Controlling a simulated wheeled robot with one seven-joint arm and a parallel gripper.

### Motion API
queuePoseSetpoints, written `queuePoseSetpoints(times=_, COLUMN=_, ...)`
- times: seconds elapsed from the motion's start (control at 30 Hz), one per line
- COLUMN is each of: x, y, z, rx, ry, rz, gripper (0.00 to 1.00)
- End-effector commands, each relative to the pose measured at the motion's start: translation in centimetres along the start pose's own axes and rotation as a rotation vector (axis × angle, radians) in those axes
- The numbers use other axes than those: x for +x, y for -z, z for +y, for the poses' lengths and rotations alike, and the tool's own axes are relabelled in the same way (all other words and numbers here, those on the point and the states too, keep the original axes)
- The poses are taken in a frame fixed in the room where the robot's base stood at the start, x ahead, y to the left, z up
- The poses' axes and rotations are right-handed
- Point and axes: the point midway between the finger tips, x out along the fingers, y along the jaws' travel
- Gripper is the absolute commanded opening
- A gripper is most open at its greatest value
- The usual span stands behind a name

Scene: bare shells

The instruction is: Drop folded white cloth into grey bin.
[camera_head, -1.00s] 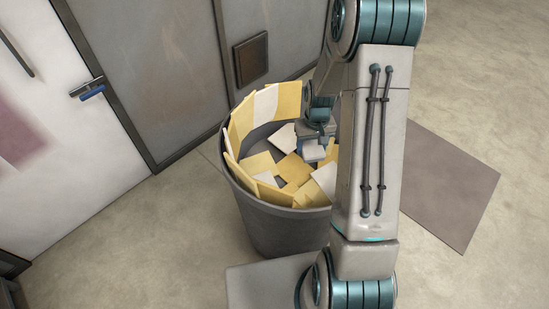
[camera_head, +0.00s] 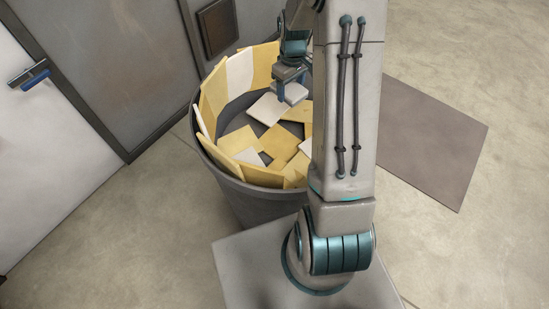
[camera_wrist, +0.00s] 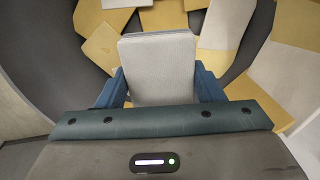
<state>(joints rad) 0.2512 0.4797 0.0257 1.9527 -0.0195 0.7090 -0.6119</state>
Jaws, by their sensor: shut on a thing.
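The folded white cloth (camera_wrist: 158,65) is a pale, flat, rounded square held between the two blue fingers of my gripper (camera_wrist: 160,90) in the wrist view. In the head view, my gripper (camera_head: 291,90) is over the grey bin (camera_head: 228,186), toward its far side, with the cloth (camera_head: 296,93) showing pale beneath it. My gripper is shut on the cloth. The dark grey bin is round and open-topped. My arm hides the bin's right side. How high the cloth is above the bin's contents is hard to tell.
Several yellow and white flat pieces line the bin's wall and lie on its floor, including a white square (camera_head: 268,108) near my gripper. A grey door with a dark panel (camera_head: 217,27) stands behind the bin. A flat brown-grey mat (camera_head: 430,140) lies right.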

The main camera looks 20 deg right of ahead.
Motion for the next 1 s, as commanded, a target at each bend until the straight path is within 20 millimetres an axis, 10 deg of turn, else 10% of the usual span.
queuePoseSetpoints(times=0.83, x=5.7, y=-0.1, z=0.1, rx=0.005, ry=0.000, rz=0.000, gripper=0.36)
queuePoseSetpoints(times=0.9, x=5.7, y=-0.1, z=0.1, rx=0.005, ry=0.000, rz=0.000, gripper=0.75)
queuePoseSetpoints(times=1.0, x=5.7, y=-0.1, z=0.1, rx=0.005, ry=0.000, rz=0.000, gripper=0.87)
